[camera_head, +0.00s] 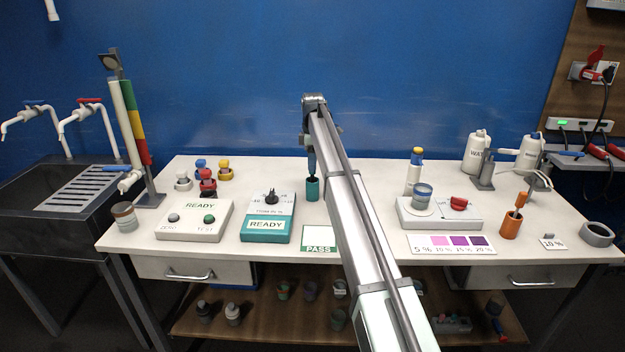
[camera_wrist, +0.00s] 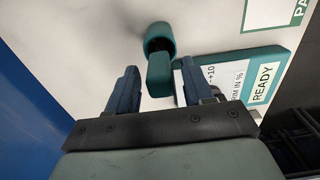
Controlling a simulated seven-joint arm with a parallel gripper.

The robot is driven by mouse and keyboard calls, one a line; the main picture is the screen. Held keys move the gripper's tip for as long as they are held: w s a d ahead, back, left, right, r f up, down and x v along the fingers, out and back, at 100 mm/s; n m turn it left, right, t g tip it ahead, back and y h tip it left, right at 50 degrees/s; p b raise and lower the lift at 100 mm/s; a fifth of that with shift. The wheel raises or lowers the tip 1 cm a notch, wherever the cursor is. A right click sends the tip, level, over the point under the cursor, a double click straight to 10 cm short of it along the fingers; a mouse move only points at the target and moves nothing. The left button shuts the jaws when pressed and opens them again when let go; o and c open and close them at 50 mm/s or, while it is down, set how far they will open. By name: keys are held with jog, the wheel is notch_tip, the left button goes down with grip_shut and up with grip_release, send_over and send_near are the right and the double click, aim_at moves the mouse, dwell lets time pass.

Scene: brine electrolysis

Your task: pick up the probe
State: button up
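A teal probe (camera_wrist: 159,72) stands in a round teal holder (camera_wrist: 160,36) on the bench. In the head view, the holder (camera_head: 312,189) stands right of the teal meter, and the probe is mostly hidden by my gripper. My gripper (camera_head: 311,165) points down just above the holder. In the wrist view, the two blue fingers (camera_wrist: 157,80) are apart, one on each side of the probe's top. A gap shows beside the probe, so the fingers do not look closed on it.
The teal meter (camera_head: 266,230) marked READY stands close left of the holder. A white card marked PASS (camera_head: 319,239) lies in front. An orange holder (camera_head: 511,225) with an orange probe-like piece stands at the right. Bottles and a stirrer-like unit (camera_head: 440,214) stand right of my arm.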

jog(key=c, duration=0.9)
jog(key=shift+r, duration=0.15)
